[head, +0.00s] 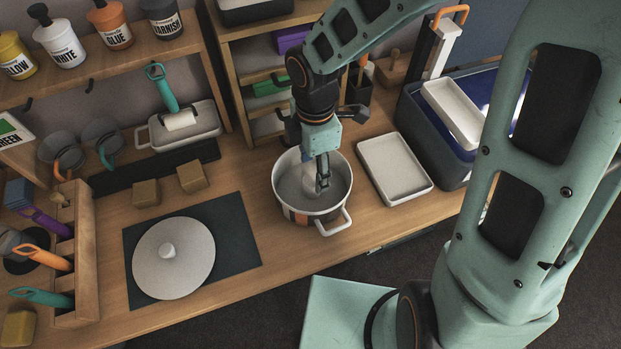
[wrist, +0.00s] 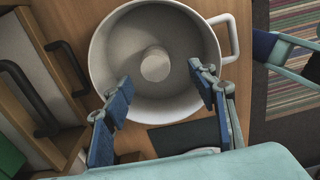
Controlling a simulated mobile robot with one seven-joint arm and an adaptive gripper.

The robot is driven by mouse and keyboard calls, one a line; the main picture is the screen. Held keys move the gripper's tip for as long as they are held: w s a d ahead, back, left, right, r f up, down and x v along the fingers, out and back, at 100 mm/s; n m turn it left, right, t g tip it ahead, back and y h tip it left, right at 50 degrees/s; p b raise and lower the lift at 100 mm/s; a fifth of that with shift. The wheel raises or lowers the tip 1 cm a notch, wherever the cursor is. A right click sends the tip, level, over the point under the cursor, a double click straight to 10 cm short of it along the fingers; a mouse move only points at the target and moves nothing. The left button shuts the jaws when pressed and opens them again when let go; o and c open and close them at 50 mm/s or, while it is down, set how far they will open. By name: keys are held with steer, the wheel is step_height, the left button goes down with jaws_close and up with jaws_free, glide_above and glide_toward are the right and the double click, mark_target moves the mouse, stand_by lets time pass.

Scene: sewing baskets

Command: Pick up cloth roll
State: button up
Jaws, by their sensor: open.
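A pale, upright cylinder (wrist: 155,66), which looks like the cloth roll, stands inside a white two-handled pot (wrist: 103,48). In the head view the pot (head: 287,190) stands on the wooden worktop, and my gripper partly hides what is in it. My gripper (head: 322,181) points down into the mouth of the pot. In the wrist view my gripper (wrist: 160,82) is open, its two fingers spread left and right, with the cylinder seen between and beyond the tips. No contact with the cylinder shows.
A round grey lid (head: 190,270) lies on a dark mat (head: 238,246) left of the pot. An empty white tray (head: 394,168) lies to the right, beside a blue bin (head: 420,135). Wooden blocks (head: 191,177) and a roller tray (head: 205,124) are behind left. Shelves stand behind.

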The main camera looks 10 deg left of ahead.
mark_target(312, 179)
step_height(312, 179, down, 3)
steer(key=shift+f+b, duration=0.15)
steer(key=shift+b, duration=0.15)
steer(key=shift+w+a+f+b, duration=0.15)
steer(key=shift+f+b, duration=0.15)
steer(key=shift+f, duration=1)
steer(key=shift+w+a+f+b, duration=0.15)
steer(key=shift+f+b, duration=0.1)
steer(key=shift+f, duration=1.05)
steer(key=shift+c, duration=0.7)
steer(key=c, duration=1.1)
steer(key=shift+r, duration=0.1)
